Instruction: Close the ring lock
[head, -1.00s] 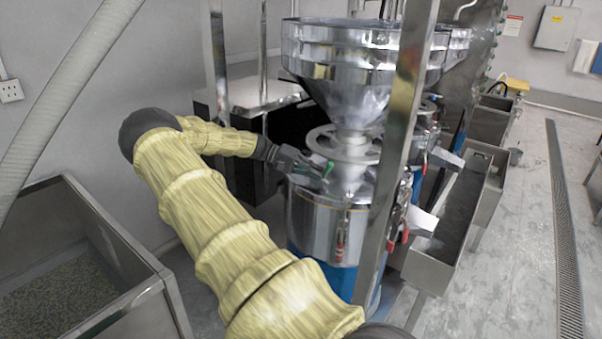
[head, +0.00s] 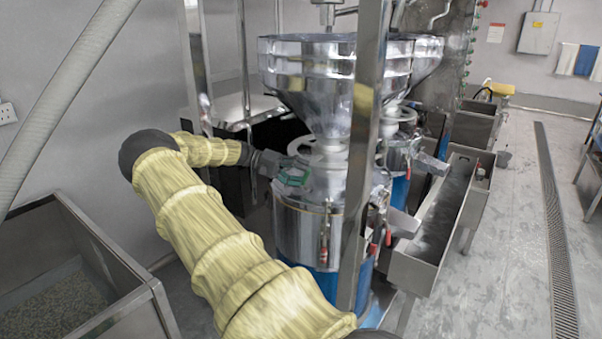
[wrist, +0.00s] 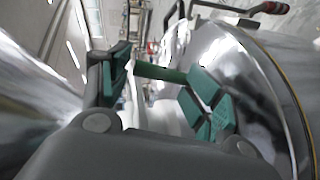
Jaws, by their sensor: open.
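My gripper (head: 293,176) has green finger pads and is open at the top of the near grinder's steel drum (head: 300,225), beside the ring (head: 312,148) under the hopper. In the wrist view, a thin green bar (wrist: 160,72) shows between the spread pads of my gripper (wrist: 158,90). I cannot tell whether a pad touches it, or whether it is the ring lock's handle. A red-handled latch (head: 324,240) hangs on the drum's front. A dark lever with a red end (wrist: 268,8) shows at the top of the wrist view.
The steel hopper (head: 310,80) stands over the drum, close to my gripper. A steel post (head: 362,150) rises in front of the grinder. A trough (head: 420,265) stands to the right, and a bin (head: 140,290) to the left. The floor at right is mostly clear.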

